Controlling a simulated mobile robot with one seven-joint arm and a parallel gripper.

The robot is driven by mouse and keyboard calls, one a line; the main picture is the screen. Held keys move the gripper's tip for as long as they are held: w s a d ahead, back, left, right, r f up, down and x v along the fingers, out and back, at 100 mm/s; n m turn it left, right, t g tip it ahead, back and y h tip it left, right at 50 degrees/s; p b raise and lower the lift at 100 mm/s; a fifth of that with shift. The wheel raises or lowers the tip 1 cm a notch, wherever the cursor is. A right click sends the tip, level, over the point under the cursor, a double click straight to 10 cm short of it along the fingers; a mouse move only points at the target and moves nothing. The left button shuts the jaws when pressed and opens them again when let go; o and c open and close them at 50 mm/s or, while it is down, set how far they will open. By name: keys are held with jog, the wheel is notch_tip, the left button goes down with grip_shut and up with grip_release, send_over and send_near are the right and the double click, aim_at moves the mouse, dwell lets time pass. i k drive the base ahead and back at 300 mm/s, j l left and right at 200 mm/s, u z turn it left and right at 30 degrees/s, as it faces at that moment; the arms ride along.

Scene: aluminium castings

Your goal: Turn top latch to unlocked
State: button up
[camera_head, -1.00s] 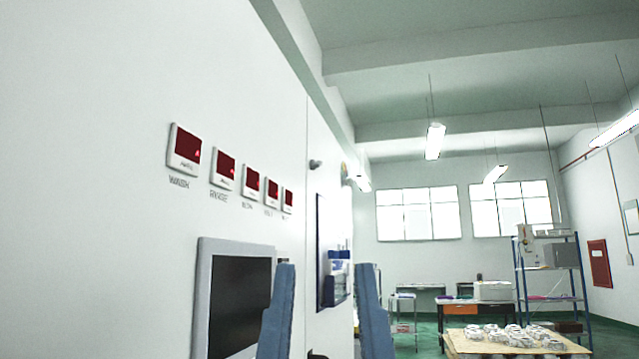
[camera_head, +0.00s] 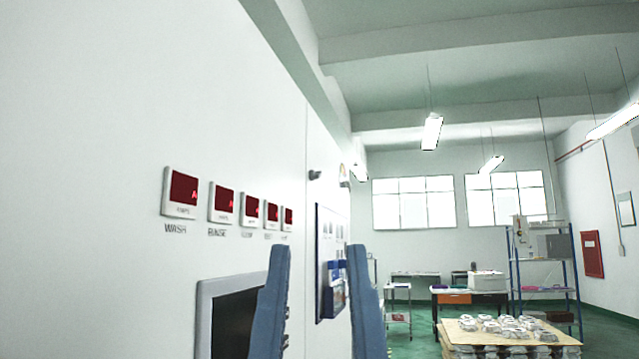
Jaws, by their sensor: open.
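A small dark grey knob-like fitting (camera_head: 314,174), which looks like the top latch, sticks out from the white cabinet wall just right of a vertical seam. It is too small to tell which way it is turned. My gripper (camera_head: 317,247) shows as two upright blue fingers at the bottom centre. The fingers are apart with nothing between them. The fitting appears above the gap between the fingertips, and the gripper is not touching it.
Several red displays (camera_head: 239,205) line the white wall at left, above a grey-framed screen (camera_head: 236,318). A notice board (camera_head: 331,238) with a blue holder (camera_head: 334,290) is seen between the fingers. At right stand a table of castings (camera_head: 465,340) and a blue shelf rack (camera_head: 543,265).

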aim_at(313, 174)
jog(key=i+l, duration=0.15)
jog(key=l, duration=0.2)
jog(key=i+l, duration=0.1)
jog(key=l, duration=0.2)
jog(key=i+l+u, duration=0.1)
jog(key=l, duration=0.25)
jog(key=i+l, duration=0.2)
jog(key=l, duration=0.15)
